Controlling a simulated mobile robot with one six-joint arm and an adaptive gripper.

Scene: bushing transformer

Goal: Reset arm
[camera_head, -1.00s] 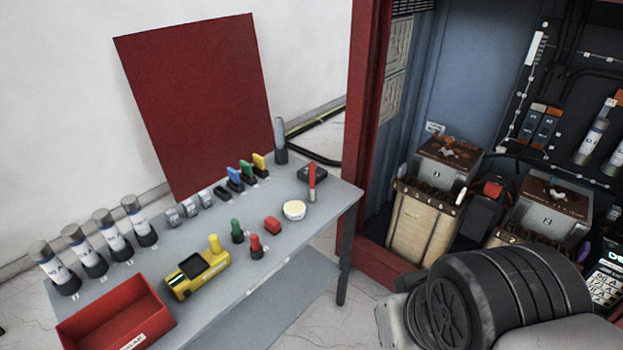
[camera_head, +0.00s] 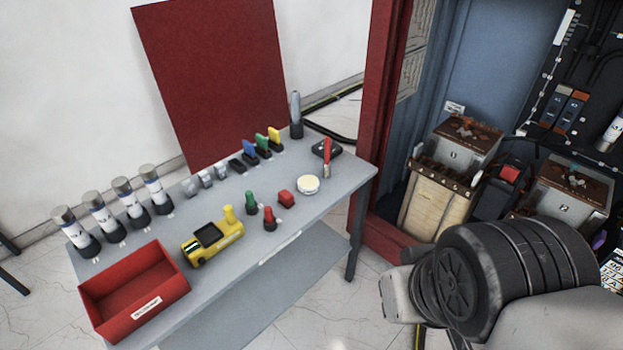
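Part of my arm (camera_head: 515,275), a grey link with a black ribbed joint, shows at the lower right, in front of the open cabinet. My gripper is not in the frame, so its fingers and anything in them are hidden from me. No gripper shows over the table or at the cabinet.
A grey table (camera_head: 225,222) holds a red bin (camera_head: 135,300), a yellow device (camera_head: 212,240), several grey cylinders (camera_head: 113,212) and small coloured parts. A red-framed cabinet (camera_head: 378,130) stands right of it with transformers (camera_head: 440,195) inside. Floor shows between table and arm.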

